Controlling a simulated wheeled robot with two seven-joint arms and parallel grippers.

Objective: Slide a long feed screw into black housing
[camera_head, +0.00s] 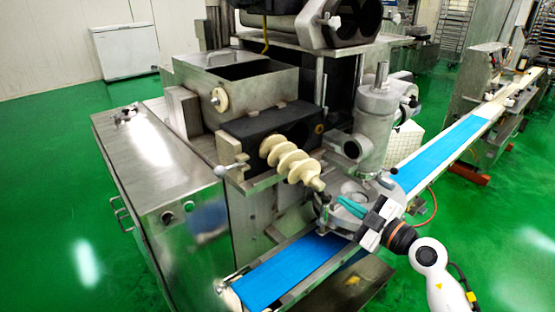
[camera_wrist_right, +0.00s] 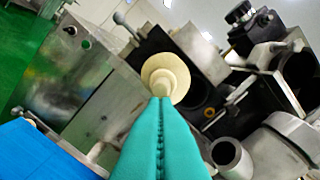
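The cream feed screw (camera_head: 290,162) is tilted in front of the black housing (camera_head: 250,128), its far end at the housing's front face. I cannot tell whether that end is inside the opening. In the right wrist view the screw (camera_wrist_right: 165,72) is seen nearly end-on and covers part of the housing's dark opening (camera_wrist_right: 194,88). My right gripper (camera_head: 338,201) has teal fingers at the near shaft end of the screw. In the wrist view the gripper (camera_wrist_right: 160,102) has its fingers together on that shaft end. My left gripper is not in view.
A blue conveyor belt (camera_head: 285,272) runs below the screw. A metal cylinder unit (camera_head: 376,125) stands right of the housing. A steel cabinet (camera_head: 150,165) is at the left, and a hopper box (camera_head: 235,85) sits behind the housing. Green floor is free around the machine.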

